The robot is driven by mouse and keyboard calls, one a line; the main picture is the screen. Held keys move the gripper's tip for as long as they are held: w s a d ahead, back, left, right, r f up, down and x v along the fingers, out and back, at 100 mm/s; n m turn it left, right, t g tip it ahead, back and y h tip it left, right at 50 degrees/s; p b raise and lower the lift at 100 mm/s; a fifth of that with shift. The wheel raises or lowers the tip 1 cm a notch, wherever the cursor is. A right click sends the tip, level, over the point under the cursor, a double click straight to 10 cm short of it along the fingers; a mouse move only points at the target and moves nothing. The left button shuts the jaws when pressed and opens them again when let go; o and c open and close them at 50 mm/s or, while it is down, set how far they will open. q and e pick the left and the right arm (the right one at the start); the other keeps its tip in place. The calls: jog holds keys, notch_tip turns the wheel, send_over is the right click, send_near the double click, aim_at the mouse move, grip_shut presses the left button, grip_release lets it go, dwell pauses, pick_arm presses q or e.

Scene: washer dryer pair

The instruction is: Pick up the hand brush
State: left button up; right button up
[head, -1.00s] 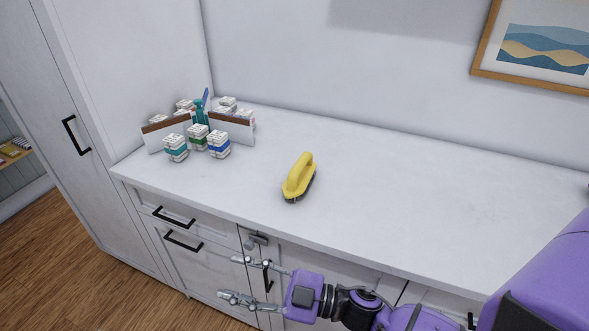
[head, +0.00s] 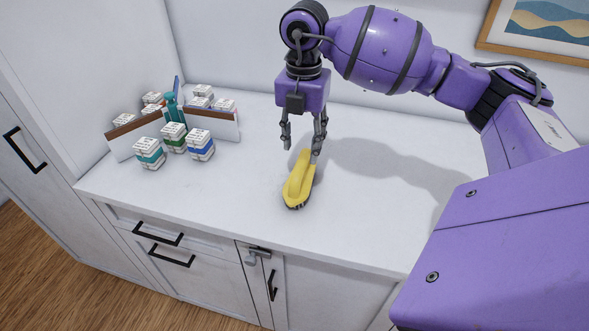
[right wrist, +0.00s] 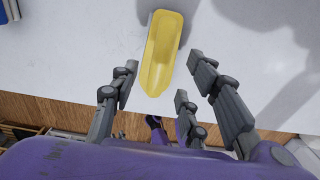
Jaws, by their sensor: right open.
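The yellow hand brush (head: 297,186) lies on the white countertop (head: 230,205), bristles down, with its handle on top. My right gripper (head: 301,152) points down, open and empty, above and just behind the brush in the head view. One finger overlaps the brush's far end in the picture; I cannot tell whether they touch. In the right wrist view the brush (right wrist: 161,55) lies ahead of the open fingers (right wrist: 160,98), roughly centred between them. My left gripper is not in view.
A wall is behind the counter, and drawers with black handles (head: 158,234) are below. The counter just left of the brush is clear.

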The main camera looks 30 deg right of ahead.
aim_at(302, 161)
jog(key=shift+s+a+f, duration=0.1)
jog(key=shift+s+f, duration=0.15)
jog(key=shift+f, duration=0.65)
notch_tip(302, 161, down, 4)
jog(key=shift+f+p, duration=0.25)
jog(key=shift+p, duration=0.15)
jog(key=shift+w+f, duration=0.1)
jog(key=shift+f, duration=0.1)
jog(key=shift+c, duration=1.6)
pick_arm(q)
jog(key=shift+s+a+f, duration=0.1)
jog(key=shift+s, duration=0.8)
pick_arm(e)
grip_shut()
